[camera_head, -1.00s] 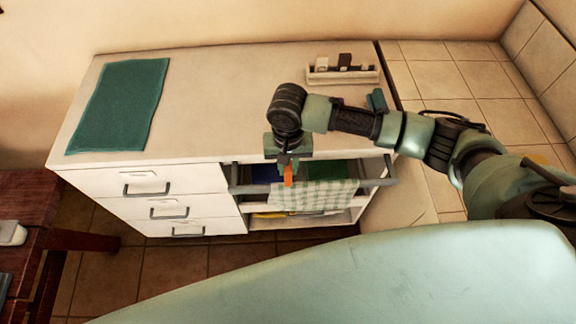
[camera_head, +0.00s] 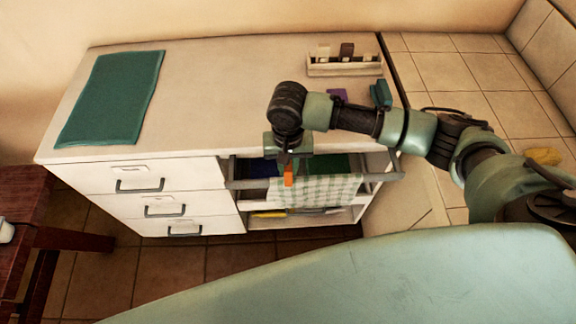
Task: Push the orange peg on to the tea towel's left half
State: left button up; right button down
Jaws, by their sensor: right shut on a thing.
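The orange peg (camera_head: 288,176) is upright at the upper left part of the tea towel (camera_head: 318,190). The tea towel is green-and-white checked and hangs over the rail (camera_head: 377,178) at the front of the cabinet's open side. My right gripper (camera_head: 288,160) points down and is shut on the peg's upper end, just above the towel's top edge. The view is too small to tell how far the peg sits on the cloth. My left gripper is not in view.
The white cabinet (camera_head: 215,100) has drawers at left and open shelves behind the towel. On its top are a green mat (camera_head: 112,97), a rack with small items (camera_head: 343,68), a purple block (camera_head: 337,95) and a teal block (camera_head: 380,93). A dark red table (camera_head: 30,215) stands at left.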

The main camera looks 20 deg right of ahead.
jog(key=shift+f+b, duration=0.35)
jog(key=shift+f, duration=1.05)
jog(key=c, duration=1.2)
grip_release()
